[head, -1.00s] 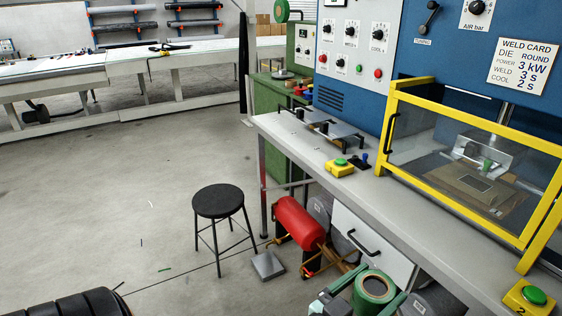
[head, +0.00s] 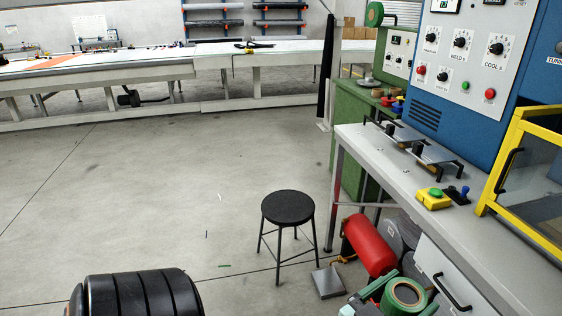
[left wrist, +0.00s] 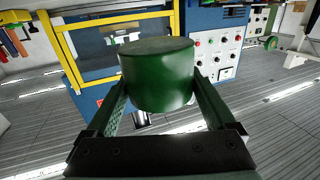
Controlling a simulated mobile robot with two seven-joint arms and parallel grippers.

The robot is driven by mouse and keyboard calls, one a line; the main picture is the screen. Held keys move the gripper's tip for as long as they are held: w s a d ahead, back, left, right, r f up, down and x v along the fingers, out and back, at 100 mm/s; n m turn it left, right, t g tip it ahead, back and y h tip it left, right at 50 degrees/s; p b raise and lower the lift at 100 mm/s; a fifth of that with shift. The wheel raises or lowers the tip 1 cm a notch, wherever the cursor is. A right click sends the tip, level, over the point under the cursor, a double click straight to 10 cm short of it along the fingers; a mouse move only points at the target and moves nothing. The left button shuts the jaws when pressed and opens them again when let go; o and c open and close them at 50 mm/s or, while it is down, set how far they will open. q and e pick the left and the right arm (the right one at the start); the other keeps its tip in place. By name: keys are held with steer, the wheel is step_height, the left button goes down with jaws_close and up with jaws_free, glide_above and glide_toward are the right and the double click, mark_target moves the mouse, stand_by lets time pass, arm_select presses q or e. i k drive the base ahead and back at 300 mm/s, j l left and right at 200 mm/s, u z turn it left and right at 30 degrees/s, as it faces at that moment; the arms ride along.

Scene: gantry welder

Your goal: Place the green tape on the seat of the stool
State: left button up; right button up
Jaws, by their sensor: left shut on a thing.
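The green tape (head: 405,293) is a roll with a tan core, low at the right of the head view. My left gripper (head: 392,298) is shut on it, a finger on each side. In the left wrist view the tape (left wrist: 158,75) fills the space between the fingers of my left gripper (left wrist: 160,100). The stool (head: 288,208) has a round black seat on thin dark legs and stands on the floor left of the tape. Its seat is bare. The tape is apart from the stool. My right gripper is not in view.
The grey workbench (head: 400,165) with a yellow-framed guard (head: 500,165) stands at the right. A red cylinder (head: 368,245) and a grey pedal (head: 328,281) are between stool and tape.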

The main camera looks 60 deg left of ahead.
mark_target(279, 206)
steer(key=i+j+u, duration=0.1)
steer(key=j, duration=0.3)
steer(key=i+j, duration=0.1)
steer(key=j, duration=0.3)
steer(key=i+j+u, duration=0.15)
steer(key=j, duration=0.2)
steer(key=i+j, duration=0.1)
steer(key=j, duration=0.3)
steer(key=i+j+u, duration=0.15)
steer(key=j, duration=0.2)
steer(key=i+j+u, duration=0.1)
steer(key=j, duration=0.25)
